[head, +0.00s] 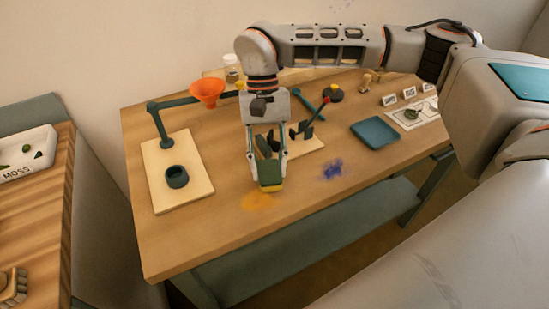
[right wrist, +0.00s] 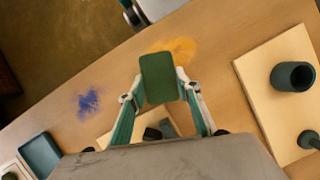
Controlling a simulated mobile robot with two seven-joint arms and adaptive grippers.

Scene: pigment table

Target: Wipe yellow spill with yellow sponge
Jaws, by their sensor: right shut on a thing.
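The yellow spill (head: 256,203) is an orange-yellow powder patch near the table's front edge. It also shows in the right wrist view (right wrist: 181,47). My right gripper (head: 268,170) points down and is shut on the yellow sponge (head: 271,187), which has a dark green top and a thin yellow underside. In the right wrist view the sponge's green face (right wrist: 159,78) sits between the two fingers. The sponge is just behind and right of the spill in the head view; I cannot tell whether it touches the table.
A blue spill (head: 332,169) lies to the right, with a blue tray (head: 375,133) beyond it. A pale board (head: 190,188) at left bears a dark cup (head: 177,176) and a stand with an orange funnel (head: 207,91). Dark tools stand on a board behind the gripper.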

